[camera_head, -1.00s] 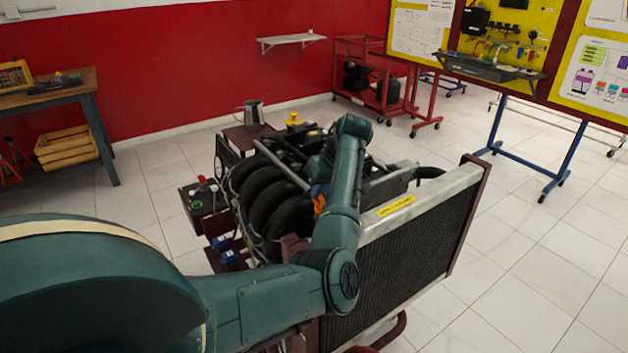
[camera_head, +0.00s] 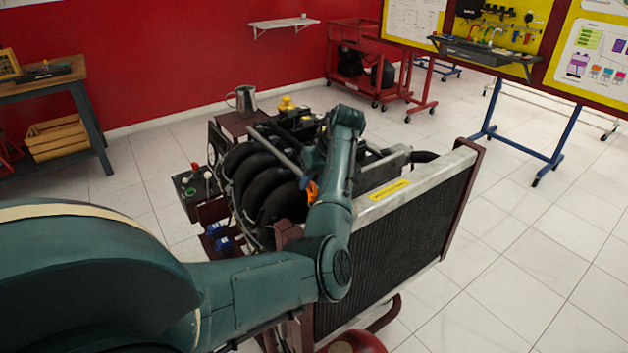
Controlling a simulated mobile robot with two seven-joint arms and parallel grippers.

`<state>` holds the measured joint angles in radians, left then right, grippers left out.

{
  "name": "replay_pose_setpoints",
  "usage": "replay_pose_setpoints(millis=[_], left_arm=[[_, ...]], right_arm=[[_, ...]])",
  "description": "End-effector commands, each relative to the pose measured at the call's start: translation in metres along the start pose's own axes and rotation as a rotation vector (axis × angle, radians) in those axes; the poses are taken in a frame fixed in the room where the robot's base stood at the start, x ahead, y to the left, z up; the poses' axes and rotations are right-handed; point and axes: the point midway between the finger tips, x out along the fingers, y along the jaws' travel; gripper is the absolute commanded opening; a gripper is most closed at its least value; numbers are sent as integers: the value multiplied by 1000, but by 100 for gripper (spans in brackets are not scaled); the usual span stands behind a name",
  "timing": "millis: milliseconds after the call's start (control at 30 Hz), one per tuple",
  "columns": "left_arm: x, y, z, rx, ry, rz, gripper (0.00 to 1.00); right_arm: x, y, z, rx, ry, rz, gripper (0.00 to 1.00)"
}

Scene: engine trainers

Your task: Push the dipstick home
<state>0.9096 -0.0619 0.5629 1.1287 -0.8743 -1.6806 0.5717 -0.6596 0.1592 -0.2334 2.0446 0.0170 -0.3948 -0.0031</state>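The engine trainer (camera_head: 262,190) stands in the middle, with black curved intake pipes and a radiator (camera_head: 400,235) at its front right. A small orange piece (camera_head: 312,191), which looks like the dipstick's handle, shows beside my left forearm above the engine. The dipstick's rod and its tube cannot be made out. My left arm comes in from the left, and its wrist bends down over the engine. My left gripper (camera_head: 307,180) is at or right beside the orange piece. Its fingers are mostly hidden, so its opening and any contact are unclear. My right gripper is not in view.
A metal jug (camera_head: 242,98) stands behind the engine. A control box (camera_head: 194,188) with a lever is at the engine's left. A workbench (camera_head: 45,85) is at far left, a red cart (camera_head: 380,70) at the back and a yellow board stand (camera_head: 495,45) at right. Tiled floor is clear at right.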

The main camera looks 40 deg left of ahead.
Motion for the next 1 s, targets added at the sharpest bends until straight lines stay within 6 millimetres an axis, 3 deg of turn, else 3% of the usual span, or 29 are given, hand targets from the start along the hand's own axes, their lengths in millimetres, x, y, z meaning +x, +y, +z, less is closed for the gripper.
replay_pose_setpoints(millis=[167,600,800,1000], left_arm=[[-24,1,0,0,3,5,33],[-113,0,0,0,2,3,33],[-129,0,0,0,1,1,33],[-130,0,0,1,0,0,33]], right_arm=[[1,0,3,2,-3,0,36],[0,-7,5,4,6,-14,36],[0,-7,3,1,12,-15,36],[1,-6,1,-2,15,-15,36]])
